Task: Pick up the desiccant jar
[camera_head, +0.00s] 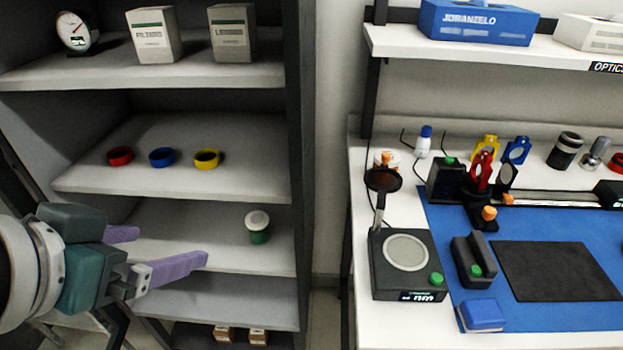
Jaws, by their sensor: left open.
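A small jar with a white lid and a green body (258,227), which looks like the desiccant jar, stands upright on a middle-low shelf of the grey shelving unit, near its right side. My left gripper (168,246) reaches in from the left in front of that shelf. Its two purple fingers are spread apart with nothing between them. The fingertips point right, toward the jar, and are apart from it. My right gripper is not in view.
The shelf above (180,182) holds red, blue and yellow rings. The unit's dark right upright (300,130) stands close to the jar. Boxes (153,35) and a gauge (74,32) are on top. A bench with a black balance (408,282) is at right.

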